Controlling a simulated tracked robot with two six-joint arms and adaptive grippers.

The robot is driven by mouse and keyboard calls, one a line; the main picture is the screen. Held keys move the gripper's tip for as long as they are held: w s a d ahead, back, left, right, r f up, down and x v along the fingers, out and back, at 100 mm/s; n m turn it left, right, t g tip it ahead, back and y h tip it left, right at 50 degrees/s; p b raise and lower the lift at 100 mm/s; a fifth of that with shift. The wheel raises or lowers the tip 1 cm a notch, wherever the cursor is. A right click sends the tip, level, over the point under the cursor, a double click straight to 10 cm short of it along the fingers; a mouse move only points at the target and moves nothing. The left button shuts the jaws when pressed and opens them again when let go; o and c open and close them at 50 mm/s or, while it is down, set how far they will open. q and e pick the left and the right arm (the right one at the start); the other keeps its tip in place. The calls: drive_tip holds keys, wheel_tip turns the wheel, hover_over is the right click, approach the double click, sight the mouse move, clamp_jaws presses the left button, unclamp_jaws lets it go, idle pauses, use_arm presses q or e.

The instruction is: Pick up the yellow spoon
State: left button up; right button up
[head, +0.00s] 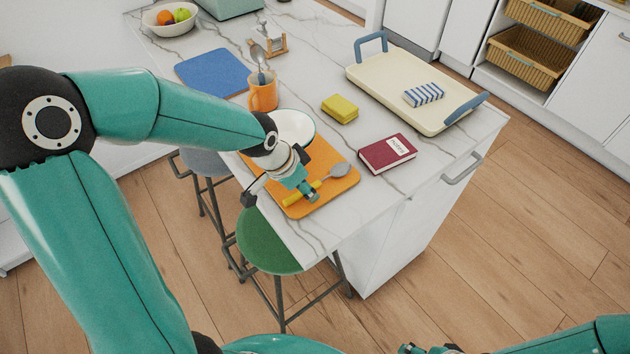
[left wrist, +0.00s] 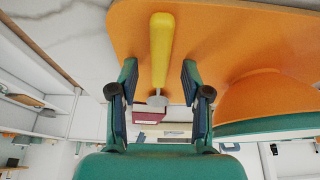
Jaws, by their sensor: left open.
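The yellow spoon (head: 340,169) has a yellow handle and a grey bowl. It lies on the orange mat (head: 318,153) near the counter's edge, its bowl pointing right in the head view. My left gripper (head: 305,188) is over the handle and hides part of it. In the left wrist view the open fingers of my left gripper (left wrist: 158,80) stand on either side of the spoon (left wrist: 161,50), with gaps on both sides. My right gripper (head: 430,349) is only partly visible at the bottom edge, far from the spoon.
A red book (head: 388,155) and a yellow sponge-like block (head: 340,109) lie to the right. A cream tray (head: 385,75) is farther back. A green stool (head: 266,242) stands below the counter edge.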

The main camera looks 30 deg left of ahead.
use_arm(q)
drive_tip(key=shift+f, duration=0.1)
clamp_jaws()
idle(0.3)
